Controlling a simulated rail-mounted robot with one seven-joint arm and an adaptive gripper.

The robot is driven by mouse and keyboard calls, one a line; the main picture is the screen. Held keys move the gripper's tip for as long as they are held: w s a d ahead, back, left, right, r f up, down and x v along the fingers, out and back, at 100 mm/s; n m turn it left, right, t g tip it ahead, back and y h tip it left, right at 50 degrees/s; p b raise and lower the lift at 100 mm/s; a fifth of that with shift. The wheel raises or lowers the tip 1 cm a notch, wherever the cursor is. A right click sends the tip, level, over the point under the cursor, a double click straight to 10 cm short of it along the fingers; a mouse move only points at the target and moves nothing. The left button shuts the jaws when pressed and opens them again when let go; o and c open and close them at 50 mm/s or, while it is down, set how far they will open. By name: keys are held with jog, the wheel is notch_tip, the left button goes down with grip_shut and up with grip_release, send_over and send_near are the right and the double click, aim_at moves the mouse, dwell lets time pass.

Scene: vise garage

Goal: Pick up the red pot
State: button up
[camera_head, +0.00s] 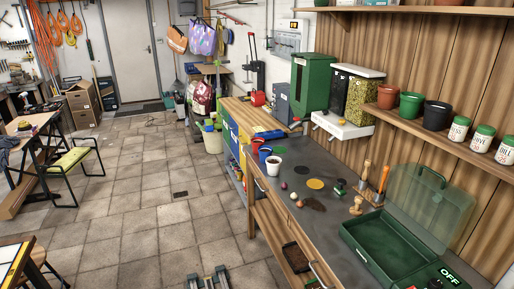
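A smaller bright red cup-like container (257,144) stands on the workbench, behind a blue one (265,154) and a white pot with dark soil (273,166). What looks like my gripper (208,279) shows at the bottom edge, with two grey fingers apart and nothing between them. It is over the floor, left of the bench and far from both red things. The rest of it is cut off.
White jars with green lids (482,138) stand right of the pots on the shelf (440,138). Dispensers (352,95) hang left of it. The workbench (318,226) holds small balls, tools and an open green case (385,245). The tiled floor (150,205) is mostly clear.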

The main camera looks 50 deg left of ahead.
dwell(0.4)
jog(key=o, duration=1.2)
